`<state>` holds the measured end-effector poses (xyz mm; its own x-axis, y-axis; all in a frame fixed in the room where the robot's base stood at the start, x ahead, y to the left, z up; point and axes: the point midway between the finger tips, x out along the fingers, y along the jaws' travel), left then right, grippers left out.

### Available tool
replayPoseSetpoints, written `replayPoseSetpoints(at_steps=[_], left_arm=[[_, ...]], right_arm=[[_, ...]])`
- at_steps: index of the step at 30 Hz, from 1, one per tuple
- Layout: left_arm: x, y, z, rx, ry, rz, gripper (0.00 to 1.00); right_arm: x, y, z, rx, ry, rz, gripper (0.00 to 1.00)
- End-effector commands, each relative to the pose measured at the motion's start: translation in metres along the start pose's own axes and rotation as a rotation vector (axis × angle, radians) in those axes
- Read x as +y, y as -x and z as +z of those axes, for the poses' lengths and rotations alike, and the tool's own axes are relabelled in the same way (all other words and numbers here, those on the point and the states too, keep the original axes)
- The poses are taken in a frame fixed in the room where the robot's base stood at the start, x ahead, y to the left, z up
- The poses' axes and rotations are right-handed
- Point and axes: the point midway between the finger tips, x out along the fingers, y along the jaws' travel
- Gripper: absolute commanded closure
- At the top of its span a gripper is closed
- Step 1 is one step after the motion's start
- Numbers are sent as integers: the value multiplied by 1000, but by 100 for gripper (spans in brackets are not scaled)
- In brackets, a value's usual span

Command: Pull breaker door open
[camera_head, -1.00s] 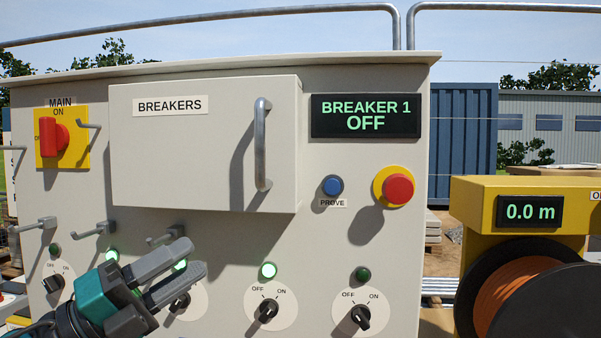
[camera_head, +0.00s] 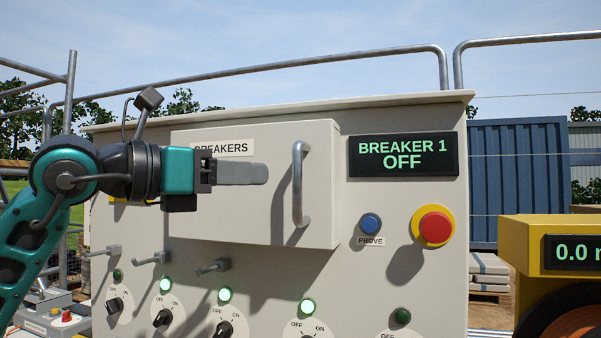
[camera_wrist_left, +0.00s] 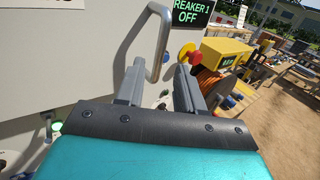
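The breaker door (camera_head: 245,210) is a pale grey raised box front labelled BREAKERS, and it looks closed. Its upright metal handle (camera_head: 298,185) is on the right side. The handle also shows in the left wrist view (camera_wrist_left: 165,35), its lower end in line with the gap between my fingers. My left gripper (camera_head: 266,173) points right in front of the door, its fingertips apart from the handle in the head view. In the left wrist view the fingers (camera_wrist_left: 160,66) are spread with nothing held. My right gripper is not in view.
A display (camera_head: 403,155) reads BREAKER 1 OFF. A blue PROVE button (camera_head: 370,224) and a red button (camera_head: 435,227) sit right of the door. Small hooks (camera_head: 214,266), lamps and knobs line the panel below. A yellow cable reel unit (camera_head: 530,240) stands at right.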

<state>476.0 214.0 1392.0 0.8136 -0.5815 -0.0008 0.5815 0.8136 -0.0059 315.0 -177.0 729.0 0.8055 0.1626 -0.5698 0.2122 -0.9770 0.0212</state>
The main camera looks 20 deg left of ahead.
Motion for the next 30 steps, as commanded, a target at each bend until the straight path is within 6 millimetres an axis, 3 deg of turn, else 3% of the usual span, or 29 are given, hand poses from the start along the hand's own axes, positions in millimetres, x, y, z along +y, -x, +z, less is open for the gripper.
replayPoseSetpoints(at_steps=[6,13,18,26,30], left_arm=[[-1,-48,3,0,2,-5,63],[-1,-84,2,-1,3,-4,63],[-1,-94,1,-2,1,-3,63],[0,-96,0,-2,1,-2,63],[0,-96,0,-1,1,-2,73]], right_arm=[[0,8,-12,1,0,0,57],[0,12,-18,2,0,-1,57],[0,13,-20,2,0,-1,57],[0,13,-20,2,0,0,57],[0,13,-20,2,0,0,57]])
